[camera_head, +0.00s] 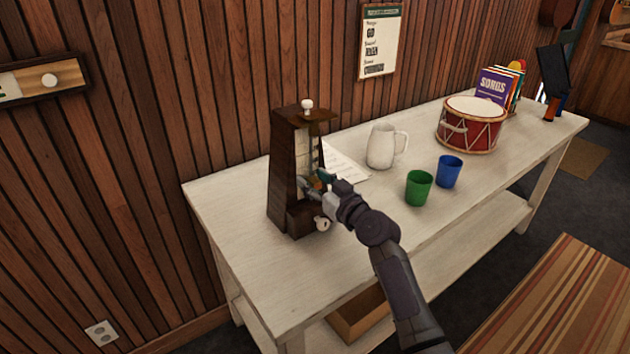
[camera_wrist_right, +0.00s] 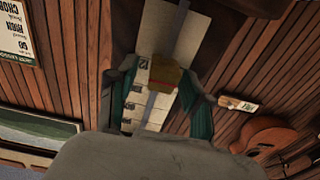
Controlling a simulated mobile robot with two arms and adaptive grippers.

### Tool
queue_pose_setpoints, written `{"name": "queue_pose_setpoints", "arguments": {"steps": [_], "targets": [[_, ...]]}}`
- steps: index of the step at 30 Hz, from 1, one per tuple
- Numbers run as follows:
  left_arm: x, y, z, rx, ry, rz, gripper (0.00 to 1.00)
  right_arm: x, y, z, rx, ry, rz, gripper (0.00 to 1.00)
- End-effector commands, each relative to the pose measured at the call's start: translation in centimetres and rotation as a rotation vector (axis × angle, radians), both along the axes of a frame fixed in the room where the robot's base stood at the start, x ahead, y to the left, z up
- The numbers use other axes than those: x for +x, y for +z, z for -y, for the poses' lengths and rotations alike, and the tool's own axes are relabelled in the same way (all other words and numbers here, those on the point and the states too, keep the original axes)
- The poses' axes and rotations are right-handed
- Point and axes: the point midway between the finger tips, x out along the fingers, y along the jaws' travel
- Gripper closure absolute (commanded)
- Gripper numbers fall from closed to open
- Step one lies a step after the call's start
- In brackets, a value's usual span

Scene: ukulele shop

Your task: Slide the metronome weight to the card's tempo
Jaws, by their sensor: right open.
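The dark wooden metronome (camera_head: 284,180) stands upright near the left end of the white table. Its pale scale plate also shows in the right wrist view (camera_wrist_right: 170,35), with a grey rod in front of it. The weight (camera_wrist_right: 172,80) is a brownish-yellow block with a red line, sitting on the rod. My right gripper (camera_head: 315,183) is at the metronome's front. Its teal fingers (camera_wrist_right: 160,108) are open, one on each side of the weight, with gaps showing. In the head view the gripper partly hides the weight. A white sheet (camera_head: 346,168) lies behind the metronome; its writing is unreadable.
On the table (camera_head: 240,215), a white pitcher (camera_head: 381,147), green cup (camera_head: 418,188), blue cup (camera_head: 449,171), red drum (camera_head: 472,126) and songbooks (camera_head: 495,85) stand right of the metronome. A poster (camera_head: 381,40) hangs on the wall. The table's front left is clear.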

Motion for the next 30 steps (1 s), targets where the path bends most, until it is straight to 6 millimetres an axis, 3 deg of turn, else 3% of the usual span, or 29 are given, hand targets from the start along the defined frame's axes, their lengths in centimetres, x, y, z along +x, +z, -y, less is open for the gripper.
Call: {"name": "queue_pose_setpoints", "arguments": {"steps": [5, 15, 23, 26, 30], "targets": [[0.0, 0.0, 0.0, 0.0, 0.0, 0.001, 0.6, 0.0, 0.0, 0.0, 0.0, 0.0, 0.0, 0.49], [0.1, 0.0, 0.0, 0.0, 0.0, 0.002, 0.6, 0.0, 0.0, 0.0, 0.0, 0.0, 0.0, 1.0], [0.1, 0.1, 0.0, 0.0, 0.0, 0.002, 0.6, 0.0, 0.1, 0.0, 0.0, 0.0, 0.0, 1.0], [0.1, 1.2, 0.0, 0.0, 0.0, 0.002, 0.6, 0.0, 1.6, 0.1, 0.0, 0.0, 0.001, 1.0], [0.1, 3.8, 0.0, 0.0, 0.0, 0.002, 0.6, 0.0, 5.6, 0.1, -0.001, -0.001, 0.007, 1.0]]}}
